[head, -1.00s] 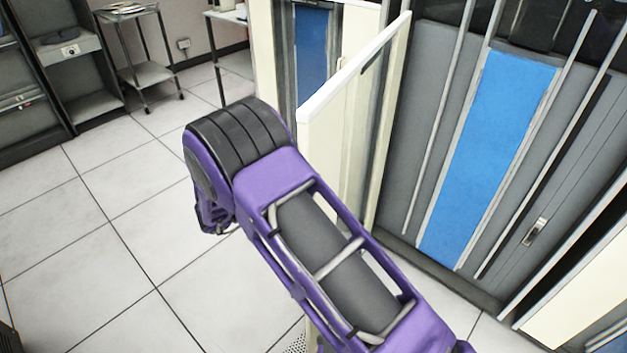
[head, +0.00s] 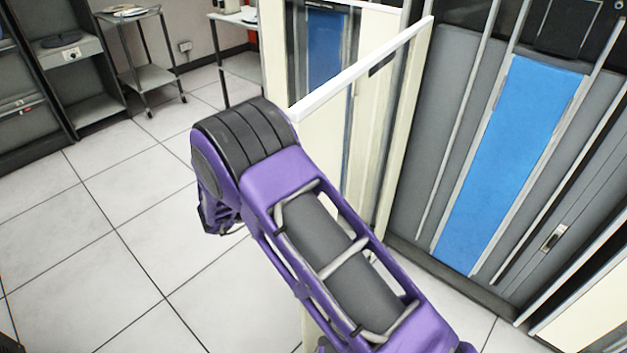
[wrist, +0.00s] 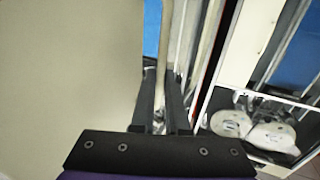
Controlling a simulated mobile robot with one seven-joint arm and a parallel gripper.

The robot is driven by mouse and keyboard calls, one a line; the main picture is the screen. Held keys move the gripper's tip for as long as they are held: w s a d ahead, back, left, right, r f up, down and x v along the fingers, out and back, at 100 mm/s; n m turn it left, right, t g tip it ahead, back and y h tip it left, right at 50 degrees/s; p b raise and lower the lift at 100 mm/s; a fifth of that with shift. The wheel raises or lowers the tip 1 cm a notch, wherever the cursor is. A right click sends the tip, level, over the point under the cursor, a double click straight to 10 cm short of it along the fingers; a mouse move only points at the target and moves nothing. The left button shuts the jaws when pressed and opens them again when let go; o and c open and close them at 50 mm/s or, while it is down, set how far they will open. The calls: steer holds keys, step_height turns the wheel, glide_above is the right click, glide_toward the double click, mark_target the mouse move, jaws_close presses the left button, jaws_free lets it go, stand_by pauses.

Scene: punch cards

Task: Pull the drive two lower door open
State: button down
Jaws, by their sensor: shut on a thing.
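The drive two lower door is a cream panel with a white top edge (head: 362,66). In the head view it stands swung out from the open cabinet. In the wrist view its broad cream face (wrist: 70,75) fills the left side. My gripper (wrist: 163,100) has its two dark fingers closed around a thin pale upright bar beside this face, which looks like the door's handle. The exact contact is hard to make out. In the head view my purple arm hides the gripper and the lower part of the door.
The grey cabinet interior with a blue panel (head: 508,150) is exposed right of the door. A wheeled cart (head: 150,75) and dark shelving (head: 85,100) stand at the far left. The tiled floor (head: 90,260) left of my arm is clear.

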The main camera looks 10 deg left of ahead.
steer(key=shift+w+d+r, duration=0.1)
steer(key=shift+w+d, duration=0.1)
steer(key=shift+w, duration=0.05)
steer(key=c, duration=0.9)
jaws_free()
steer(key=shift+c, duration=0.2)
steer(key=shift+s+a, duration=0.1)
steer(key=shift+a, duration=0.05)
steer(key=v, duration=1.7)
steer(key=shift+a, duration=0.15)
